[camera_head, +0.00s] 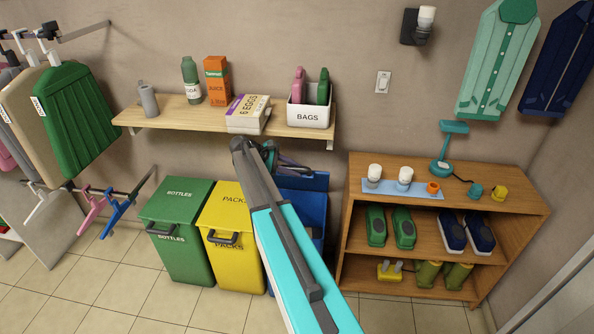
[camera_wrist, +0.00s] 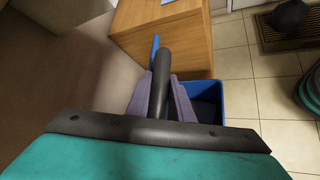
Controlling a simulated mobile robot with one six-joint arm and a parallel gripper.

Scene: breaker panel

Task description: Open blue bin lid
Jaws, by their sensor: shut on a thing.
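The blue bin (camera_head: 317,212) stands right of the yellow bin, partly hidden behind my arm. Its lid (camera_head: 312,181) is raised, and shows in the wrist view as a narrow blue strip (camera_wrist: 154,47), nearly edge-on. The bin's blue rim and dark open inside (camera_wrist: 207,106) show beside my fingers. My gripper (camera_head: 290,163) is at the lid, above the bin. In the wrist view its greyish-purple fingers (camera_wrist: 160,102) are shut on the dark round lid handle (camera_wrist: 160,75). The exact finger contact is partly hidden.
The yellow bin (camera_head: 228,205) and green bin (camera_head: 180,200) stand to the left, lids down. A wall shelf (camera_head: 175,115) with bottles, cartons and a bags box is above. A wooden shelf unit (camera_head: 515,190) stands close on the right. Tiled floor in front is clear.

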